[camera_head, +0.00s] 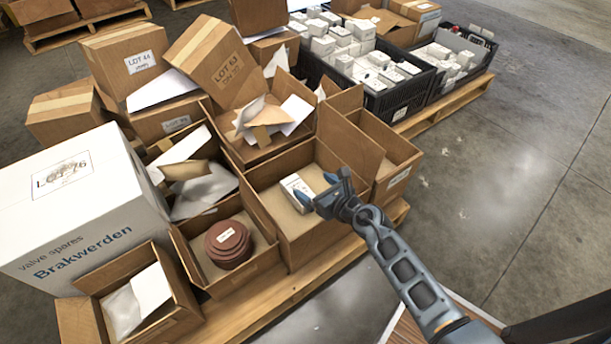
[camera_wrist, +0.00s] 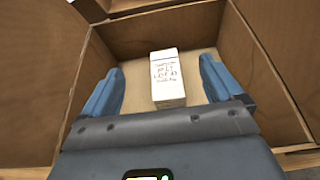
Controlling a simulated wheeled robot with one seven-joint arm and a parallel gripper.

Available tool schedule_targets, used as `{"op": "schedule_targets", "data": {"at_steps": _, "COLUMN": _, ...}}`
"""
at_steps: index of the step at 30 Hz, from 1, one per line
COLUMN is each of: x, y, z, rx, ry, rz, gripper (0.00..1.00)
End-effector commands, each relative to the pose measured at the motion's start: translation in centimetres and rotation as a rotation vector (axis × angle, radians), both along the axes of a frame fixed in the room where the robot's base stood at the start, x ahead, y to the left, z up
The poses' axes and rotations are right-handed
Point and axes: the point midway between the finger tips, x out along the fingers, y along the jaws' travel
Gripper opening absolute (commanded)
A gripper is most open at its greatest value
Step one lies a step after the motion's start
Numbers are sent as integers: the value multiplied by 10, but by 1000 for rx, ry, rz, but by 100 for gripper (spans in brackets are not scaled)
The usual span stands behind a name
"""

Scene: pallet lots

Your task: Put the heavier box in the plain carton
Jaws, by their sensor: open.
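A small white box (camera_head: 296,192) lies inside an open brown carton (camera_head: 262,178) in the middle of the pallet. In the wrist view the white box (camera_wrist: 167,80) shows dark handwriting too small to read surely, and it rests on the carton's floor. My gripper (camera_head: 319,197) is over this carton. In the wrist view my gripper (camera_wrist: 160,72) is open, with one blue finger on each side of the box and a gap on both sides. No label shows on this carton's visible walls. I cannot tell which box is heavier.
To the right is a carton (camera_head: 398,180) with a label; to the left is a carton holding a reddish-brown round stack (camera_head: 228,244). A large white carton (camera_head: 72,205) stands at far left. Black crates (camera_head: 400,95) of small white boxes stand behind. Concrete floor (camera_head: 500,160) at right is clear.

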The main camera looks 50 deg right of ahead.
Motion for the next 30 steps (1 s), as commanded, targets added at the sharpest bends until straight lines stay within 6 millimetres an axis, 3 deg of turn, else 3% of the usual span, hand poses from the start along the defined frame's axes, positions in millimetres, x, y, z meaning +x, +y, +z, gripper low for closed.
{"op": "schedule_targets", "data": {"at_steps": 6, "x": -21, "y": 7, "z": 10, "rx": 0, "ry": 0, "rz": 1, "gripper": 94}}
{"op": "schedule_targets", "data": {"at_steps": 14, "x": -25, "y": 8, "z": 10, "rx": 6, "ry": -3, "rz": 0, "gripper": 94}}
{"op": "schedule_targets", "data": {"at_steps": 17, "x": -32, "y": 20, "z": 13, "rx": 71, "ry": -30, "rz": -10, "gripper": 94}}
{"op": "schedule_targets", "data": {"at_steps": 23, "x": -80, "y": 85, "z": 40, "rx": 514, "ry": -190, "rz": -90, "gripper": 94}}
{"op": "schedule_targets", "data": {"at_steps": 30, "x": -158, "y": 155, "z": 104, "rx": 1265, "ry": -359, "rz": -256, "gripper": 94}}
